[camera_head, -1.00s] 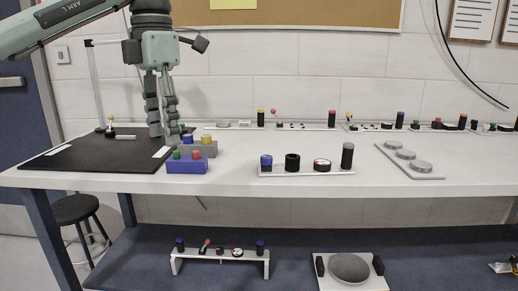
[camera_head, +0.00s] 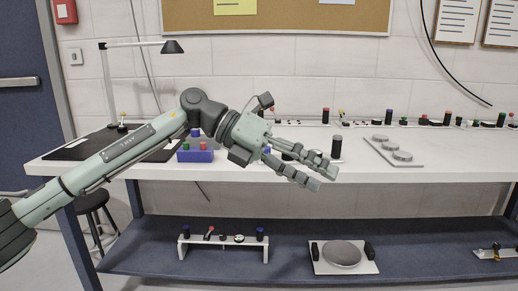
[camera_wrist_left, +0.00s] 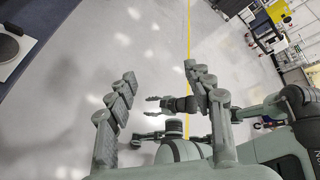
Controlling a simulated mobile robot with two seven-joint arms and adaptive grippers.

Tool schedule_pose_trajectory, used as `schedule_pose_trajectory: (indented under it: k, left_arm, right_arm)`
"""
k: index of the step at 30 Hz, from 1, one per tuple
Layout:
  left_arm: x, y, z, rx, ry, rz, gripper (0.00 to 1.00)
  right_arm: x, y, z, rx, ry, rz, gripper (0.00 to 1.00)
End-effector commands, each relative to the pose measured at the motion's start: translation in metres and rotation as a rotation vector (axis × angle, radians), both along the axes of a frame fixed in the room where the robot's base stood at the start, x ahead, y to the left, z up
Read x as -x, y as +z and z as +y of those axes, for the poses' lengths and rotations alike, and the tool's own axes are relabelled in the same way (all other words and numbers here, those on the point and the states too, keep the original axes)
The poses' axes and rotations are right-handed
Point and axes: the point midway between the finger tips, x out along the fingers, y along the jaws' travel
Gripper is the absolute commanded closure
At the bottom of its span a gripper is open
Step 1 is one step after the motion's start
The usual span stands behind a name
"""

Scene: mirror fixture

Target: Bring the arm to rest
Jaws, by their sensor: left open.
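My left arm (camera_head: 120,150) reaches in from the lower left in the head view. Its gripper (camera_head: 324,177) is in front of the bench's front edge, with the fingers pointing right and slightly down. The fingers are apart and nothing is between them. In the left wrist view the gripper (camera_wrist_left: 160,75) is also open and empty, over a grey floor with a yellow line. Parts of my own body show behind the fingers there. My right gripper does not show in the head view.
The white bench (camera_head: 440,168) carries a blue block with colored buttons (camera_head: 195,156), a black mat (camera_head: 75,150), a dark upright cylinder (camera_head: 336,147) and a plate with grey discs (camera_head: 393,150). Fixtures stand on the blue lower shelf (camera_head: 290,237). A stool (camera_head: 92,202) is at left.

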Motion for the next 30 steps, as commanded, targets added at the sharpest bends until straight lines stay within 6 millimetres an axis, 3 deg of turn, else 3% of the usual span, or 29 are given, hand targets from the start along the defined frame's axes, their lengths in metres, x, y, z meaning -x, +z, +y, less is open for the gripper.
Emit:
schedule_pose_trajectory:
  k: [2,5,8,11,15,20,23,26,30]
  left_arm:
    - [0.002,0.013,-0.026,0.248,0.075,0.134,0.48]
    - [-0.015,0.035,-0.033,0.539,0.229,0.316,0.48]
    - [-0.049,0.040,-0.012,0.794,0.434,0.519,0.48]
    - [-0.089,0.017,0.032,1.004,0.688,0.734,0.48]
    - [-0.125,-0.054,0.105,1.188,1.048,0.998,0.48]
    - [-0.126,-0.154,0.178,1.279,1.420,1.234,0.48]
    - [-0.108,-0.218,0.217,1.294,1.645,1.361,0.48]
    - [-0.077,-0.279,0.252,1.282,1.865,1.476,0.48]
    - [-0.015,-0.358,0.293,1.222,2.172,1.620,0.48]
  right_arm:
    - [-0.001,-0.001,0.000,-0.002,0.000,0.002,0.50]
    - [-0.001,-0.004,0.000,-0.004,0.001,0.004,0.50]
    - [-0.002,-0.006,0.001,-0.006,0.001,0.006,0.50]
    - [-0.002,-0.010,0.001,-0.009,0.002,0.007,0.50]
    - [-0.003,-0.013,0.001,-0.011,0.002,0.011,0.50]
    - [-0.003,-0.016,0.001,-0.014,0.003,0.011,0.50]
    - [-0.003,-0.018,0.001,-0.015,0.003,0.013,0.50]
    - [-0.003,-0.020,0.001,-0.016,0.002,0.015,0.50]
    - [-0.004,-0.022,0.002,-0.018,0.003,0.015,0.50]
